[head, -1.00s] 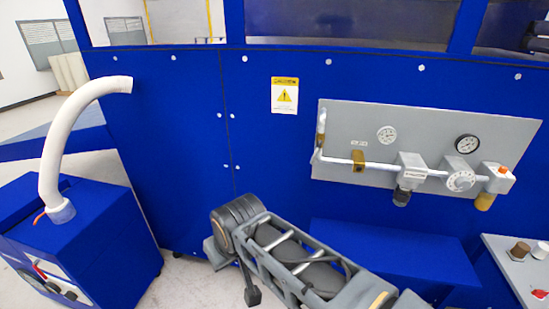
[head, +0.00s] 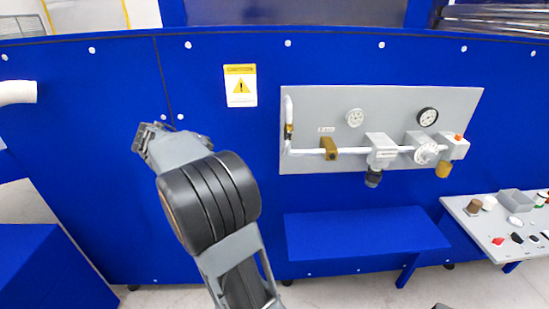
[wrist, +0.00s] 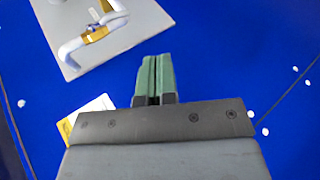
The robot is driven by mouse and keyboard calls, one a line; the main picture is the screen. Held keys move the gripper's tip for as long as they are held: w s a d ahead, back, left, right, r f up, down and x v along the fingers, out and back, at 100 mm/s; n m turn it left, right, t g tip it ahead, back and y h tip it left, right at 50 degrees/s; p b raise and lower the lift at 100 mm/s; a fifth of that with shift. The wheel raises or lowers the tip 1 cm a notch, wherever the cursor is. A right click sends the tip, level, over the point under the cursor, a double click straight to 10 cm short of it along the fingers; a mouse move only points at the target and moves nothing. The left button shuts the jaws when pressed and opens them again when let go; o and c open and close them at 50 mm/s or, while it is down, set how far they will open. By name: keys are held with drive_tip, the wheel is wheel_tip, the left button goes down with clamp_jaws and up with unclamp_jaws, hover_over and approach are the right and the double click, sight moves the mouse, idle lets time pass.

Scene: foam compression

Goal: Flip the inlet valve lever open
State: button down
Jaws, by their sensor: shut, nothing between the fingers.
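The grey valve panel (head: 430,105) is on the blue wall right of centre in the head view. A small brass-coloured valve (head: 289,129) sits on the upright white pipe at its left end; it also shows in the wrist view (wrist: 96,34). It looks like the inlet valve, but its lever's position is too small to tell. My gripper (head: 142,138) is well left of the panel in the head view, apart from the valve. In the wrist view its green fingers (wrist: 154,75) are together and empty, below the panel in the picture.
A yellow warning sign (head: 240,86) is on the wall between my gripper and the panel. A blue bench (head: 360,233) stands under the panel. A grey table (head: 490,240) with small parts is at the right. A white hose (head: 17,92) ends at the left.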

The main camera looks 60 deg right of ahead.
sight(285, 151)
drive_tip(key=s+d+f+m+g+p, duration=0.1)
drive_tip(key=s+d, duration=0.3)
drive_tip(key=d, duration=0.4)
drive_tip(key=s+d+f+m+g+h+p, duration=0.1)
drive_tip(key=s+d+f+m+g, duration=0.1)
drive_tip(key=d, duration=0.7)
drive_tip(key=shift+s+f+g+p, duration=0.3)
drive_tip(key=shift+s+g, duration=0.4)
drive_tip(key=shift+s, duration=0.45)
drive_tip(key=shift+d, duration=0.15)
